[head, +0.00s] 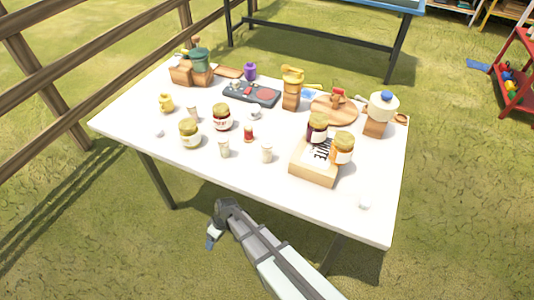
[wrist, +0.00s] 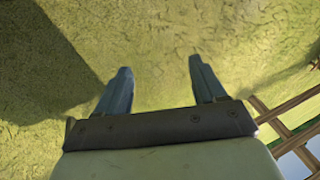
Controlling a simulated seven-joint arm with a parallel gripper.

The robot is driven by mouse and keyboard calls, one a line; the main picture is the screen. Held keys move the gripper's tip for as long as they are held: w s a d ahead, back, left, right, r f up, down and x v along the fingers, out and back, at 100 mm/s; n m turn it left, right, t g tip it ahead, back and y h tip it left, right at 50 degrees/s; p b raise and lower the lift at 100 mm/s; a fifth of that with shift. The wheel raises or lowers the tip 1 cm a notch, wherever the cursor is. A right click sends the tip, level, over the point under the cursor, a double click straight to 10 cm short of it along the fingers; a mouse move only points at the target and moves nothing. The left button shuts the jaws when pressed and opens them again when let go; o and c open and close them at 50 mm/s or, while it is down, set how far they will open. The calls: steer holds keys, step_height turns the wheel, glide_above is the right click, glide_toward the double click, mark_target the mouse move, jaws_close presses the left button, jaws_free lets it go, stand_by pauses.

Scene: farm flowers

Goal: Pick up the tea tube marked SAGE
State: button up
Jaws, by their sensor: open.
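Small pale tubes stand on the white table (head: 120,112): one at the front middle (head: 267,153), one to its left (head: 224,148) and one farther back (head: 193,114). Their markings are too small to read, so I cannot tell which, if any, says SAGE. My gripper (head: 211,240) hangs beyond the table's near edge, low over the grass and apart from everything on the table. In the wrist view my gripper (wrist: 160,66) has its two blue-grey fingers spread, with only grass between them.
Jars (head: 189,134) and a small red-topped bottle (head: 248,133) stand close to the tubes. A wooden box (head: 313,174) bearing two jars is right of them. A dark tray (head: 252,93) lies behind. The table's front left is mostly clear. A wooden fence (head: 60,65) runs at left.

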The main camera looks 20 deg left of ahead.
steer(key=s+a+r+n+y, duration=0.1)
steer(key=s+a+r, duration=0.1)
steer(key=a+r, duration=0.4)
steer(key=s+a+r+y, duration=0.1)
steer(key=s+a+r, duration=0.2)
steer(key=a, duration=0.5)
steer(key=s+a+r+g+y, duration=0.1)
steer(key=a+r, duration=0.3)
steer(key=r, duration=0.3)
steer(key=s+a+r+y, duration=0.1)
steer(key=a+r, duration=0.3)
steer(key=r, duration=0.2)
step_height(320, 180, up, 26)
steer(key=m+t+h, duration=0.3)
steer(key=t+h, duration=0.1)
steer(key=h, duration=0.3)
glide_above(267, 151)
steer(key=w, duration=0.2)
steer(key=shift+s+a+f, duration=0.1)
steer(key=shift+a+f, duration=0.25)
steer(key=shift+f, duration=0.2)
step_height(267, 151, down, 8)
steer(key=shift+a+r, duration=0.1)
steer(key=shift+r, duration=0.1)
steer(key=shift+s+f, duration=0.1)
steer(key=shift+f, duration=2.55)
